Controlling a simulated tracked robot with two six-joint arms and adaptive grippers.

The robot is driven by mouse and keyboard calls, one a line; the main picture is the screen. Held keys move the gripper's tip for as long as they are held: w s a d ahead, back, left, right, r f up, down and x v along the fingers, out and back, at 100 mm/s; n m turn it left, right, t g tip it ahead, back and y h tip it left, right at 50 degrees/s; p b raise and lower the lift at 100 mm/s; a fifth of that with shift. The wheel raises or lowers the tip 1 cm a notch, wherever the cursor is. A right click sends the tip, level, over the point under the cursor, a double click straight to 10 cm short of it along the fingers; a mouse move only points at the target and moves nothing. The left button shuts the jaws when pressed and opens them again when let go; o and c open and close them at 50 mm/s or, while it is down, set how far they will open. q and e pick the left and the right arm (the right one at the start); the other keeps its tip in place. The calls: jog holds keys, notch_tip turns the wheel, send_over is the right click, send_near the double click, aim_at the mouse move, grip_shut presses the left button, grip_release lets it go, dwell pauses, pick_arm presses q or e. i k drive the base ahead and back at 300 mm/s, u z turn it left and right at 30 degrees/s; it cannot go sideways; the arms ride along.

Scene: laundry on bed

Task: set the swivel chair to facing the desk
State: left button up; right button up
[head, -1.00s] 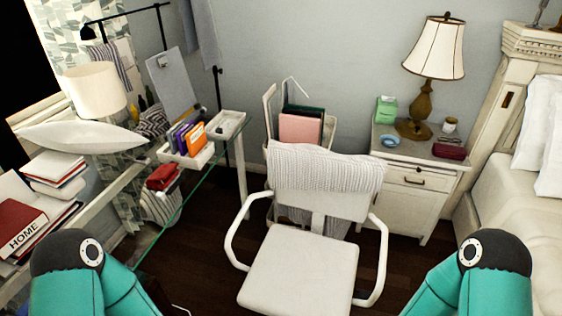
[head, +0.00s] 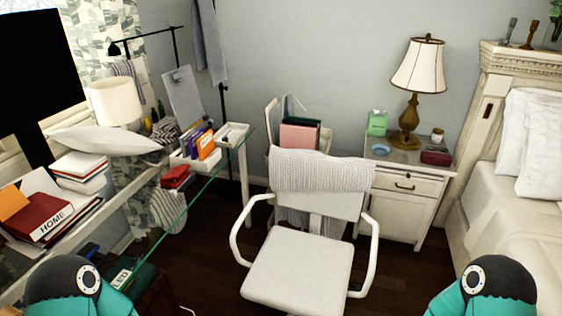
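The white swivel chair (head: 300,262) stands in the middle of the head view. Its seat points toward me and its backrest is on the far side, with a light knitted throw (head: 322,170) over the top. White armrest loops stand on both sides. The desk (head: 205,187), with a glass top edge, runs along the left, so the chair's front is not turned to it. My two teal arms show at the bottom left and bottom right corners. Neither gripper is in the frame, and neither arm visibly touches the chair.
A white nightstand (head: 402,205) with a lamp (head: 412,85) stands behind the chair to the right. The bed (head: 505,225) fills the right side. A file holder with folders (head: 299,135) is behind the chair. Dark floor (head: 205,262) is open between desk and chair.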

aim_at(299, 273)
jog(key=z, duration=0.15)
jog(key=i, duration=0.95)
jog(key=u, duration=0.2)
jog(key=k, duration=0.85)
jog(key=z, duration=0.25)
jog(key=i, duration=0.8)
jog(key=u, duration=0.1)
